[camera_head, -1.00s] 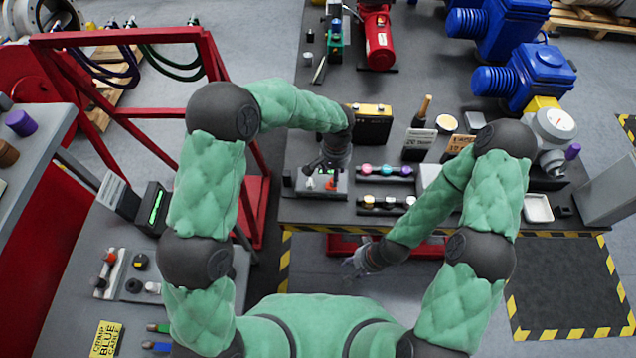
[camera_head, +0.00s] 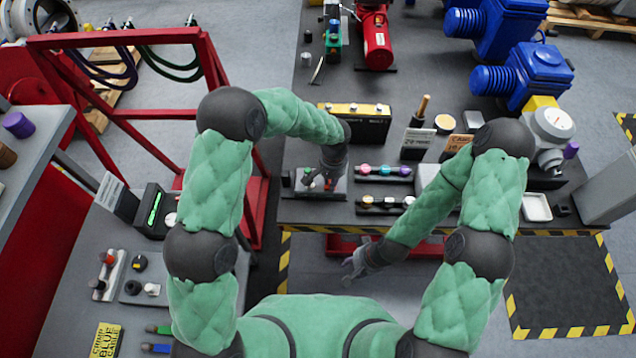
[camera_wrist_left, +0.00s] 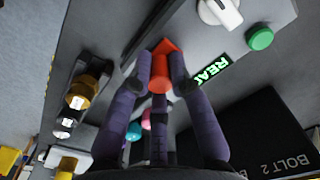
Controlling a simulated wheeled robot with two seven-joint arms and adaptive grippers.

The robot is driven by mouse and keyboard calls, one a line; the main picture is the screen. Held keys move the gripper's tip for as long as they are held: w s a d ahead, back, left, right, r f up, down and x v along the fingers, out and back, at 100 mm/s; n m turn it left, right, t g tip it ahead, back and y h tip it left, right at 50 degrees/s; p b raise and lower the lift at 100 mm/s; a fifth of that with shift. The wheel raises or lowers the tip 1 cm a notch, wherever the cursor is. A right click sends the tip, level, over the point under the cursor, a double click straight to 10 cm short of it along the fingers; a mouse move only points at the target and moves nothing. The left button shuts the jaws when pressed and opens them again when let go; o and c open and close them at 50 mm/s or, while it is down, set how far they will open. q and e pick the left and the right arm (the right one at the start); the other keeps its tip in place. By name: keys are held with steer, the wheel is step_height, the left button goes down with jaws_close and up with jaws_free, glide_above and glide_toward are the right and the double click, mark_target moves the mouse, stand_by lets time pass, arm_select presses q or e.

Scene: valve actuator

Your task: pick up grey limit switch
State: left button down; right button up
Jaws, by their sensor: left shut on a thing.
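My left gripper (camera_head: 330,181) reaches down over a small grey panel (camera_head: 303,186) at the near left of the dark workbench. In the left wrist view its purple-grey fingers (camera_wrist_left: 162,78) are closed around an orange-red part (camera_wrist_left: 164,62). The fingers hide much of this part, and I cannot tell whether it belongs to a grey limit switch or whether it is lifted off the panel. No other piece is clearly recognisable as the grey limit switch. My right gripper (camera_head: 352,268) hangs empty below the bench's front edge, with its fingers apart.
Beside the held part are a green lit display (camera_wrist_left: 210,72), a white knob (camera_wrist_left: 220,12) and a green button (camera_wrist_left: 260,38). A black box with a yellow top (camera_head: 355,120) stands behind the gripper. Racks of coloured buttons (camera_head: 385,172) lie to the right. A red frame (camera_head: 215,70) stands left.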

arm_select(q)
steer(key=shift+r, duration=0.2)
step_height(320, 180, up, 9)
steer(key=shift+f, duration=4.3)
steer(key=shift+f, duration=0.3)
steer(key=shift+s+f, duration=0.1)
steer(key=shift+f, duration=0.1)
steer(key=c, duration=1.1)
jaws_free()
steer(key=shift+o, duration=0.2)
